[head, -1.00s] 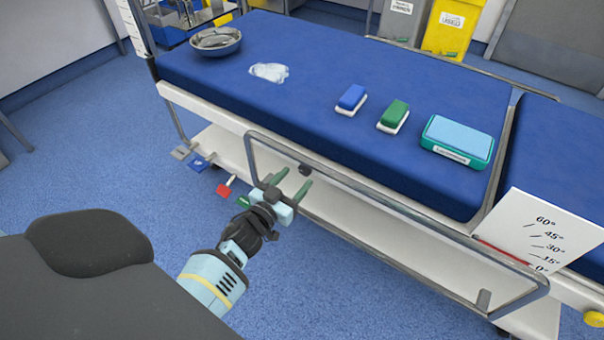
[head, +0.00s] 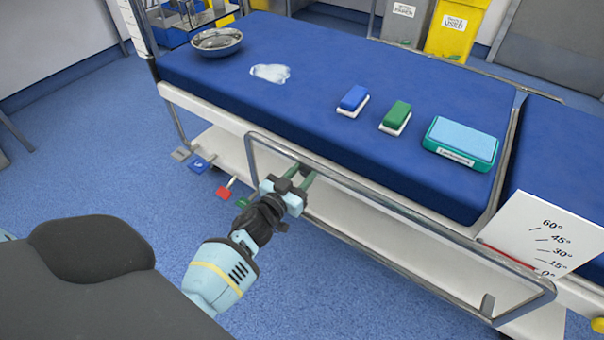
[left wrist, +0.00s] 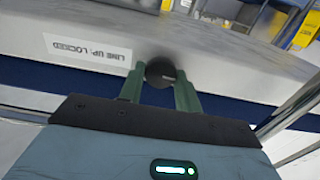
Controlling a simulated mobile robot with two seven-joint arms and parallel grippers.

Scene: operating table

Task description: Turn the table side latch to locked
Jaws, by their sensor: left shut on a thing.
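The side latch is a dark round knob (left wrist: 160,72) on the pale side rail of the table, seen in the left wrist view. A label (left wrist: 72,51) beside it reads "LINE UP: LOCKED". My left gripper (left wrist: 160,88) has its two green fingers on either side of the knob, shut on it. A faint pale mark shows on the knob's face, but I cannot tell which way it points. In the head view my left gripper (head: 303,174) reaches to the table side behind the metal side rail, and the knob is hidden there. My right gripper is not in view.
A metal side rail (head: 374,269) runs along the table (head: 330,75) close to my left gripper. Coloured pedals, including a red one (head: 224,192), sit low to the left. A steel bowl (head: 216,41) and several pads lie on top.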

